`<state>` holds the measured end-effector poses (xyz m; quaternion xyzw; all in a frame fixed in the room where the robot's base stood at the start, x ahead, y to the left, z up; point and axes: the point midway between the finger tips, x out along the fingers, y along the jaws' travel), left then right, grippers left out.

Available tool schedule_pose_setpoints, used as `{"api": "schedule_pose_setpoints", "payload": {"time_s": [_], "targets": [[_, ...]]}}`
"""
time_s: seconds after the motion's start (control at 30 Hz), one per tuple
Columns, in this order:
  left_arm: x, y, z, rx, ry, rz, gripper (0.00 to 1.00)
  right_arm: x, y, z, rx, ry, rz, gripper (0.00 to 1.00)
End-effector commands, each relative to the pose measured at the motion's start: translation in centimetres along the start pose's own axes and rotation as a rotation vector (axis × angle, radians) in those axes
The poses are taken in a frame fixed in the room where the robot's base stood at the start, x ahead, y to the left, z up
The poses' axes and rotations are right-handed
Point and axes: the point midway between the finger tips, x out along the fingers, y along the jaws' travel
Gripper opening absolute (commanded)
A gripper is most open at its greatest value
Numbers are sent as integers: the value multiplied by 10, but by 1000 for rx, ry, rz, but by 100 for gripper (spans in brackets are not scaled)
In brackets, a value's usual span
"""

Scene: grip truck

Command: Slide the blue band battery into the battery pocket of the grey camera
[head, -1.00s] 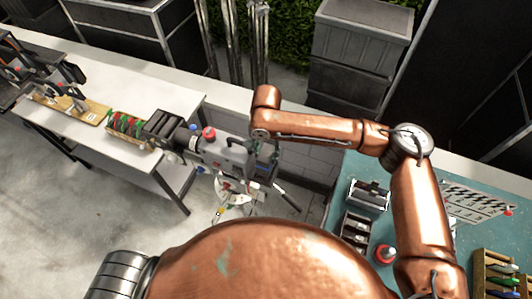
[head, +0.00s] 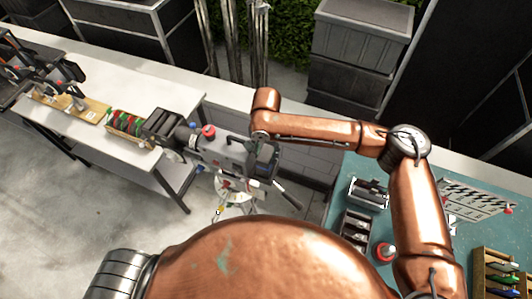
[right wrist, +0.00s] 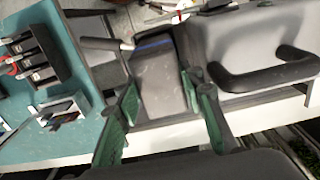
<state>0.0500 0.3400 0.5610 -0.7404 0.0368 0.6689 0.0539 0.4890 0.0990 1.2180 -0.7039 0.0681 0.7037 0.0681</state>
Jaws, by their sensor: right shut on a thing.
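The grey camera (head: 225,150) with a red knob stands on a tripod in the middle of the head view. In the right wrist view its grey body (right wrist: 235,40) and dark handle fill the right side. The blue band battery (right wrist: 160,85) is a grey block with a blue stripe near its far end, beside the camera body. My right gripper (right wrist: 165,110) has green-padded fingers on either side of the battery's near end and is shut on it. I cannot tell how far the battery sits in the pocket, which is hidden. My left gripper is out of view.
A teal table (head: 338,205) at right holds a black tray (head: 354,232) of batteries, a silver-framed holder (head: 369,193), a clapperboard (head: 475,198) and a wooden marker rack (head: 500,272). A white table (head: 115,85) at left holds several items. A black pan handle (head: 287,195) sticks out below the camera.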

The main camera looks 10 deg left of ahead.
Motion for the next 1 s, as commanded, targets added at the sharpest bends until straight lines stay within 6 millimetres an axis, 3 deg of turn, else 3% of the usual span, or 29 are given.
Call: {"api": "schedule_pose_setpoints", "payload": {"time_s": [0.97, 1.0], "targets": [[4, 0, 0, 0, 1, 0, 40, 27, 0, 0, -1, -1, -1, 0], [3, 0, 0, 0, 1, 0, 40, 26, 0, 0, -1, 0, -2, 37]]}}
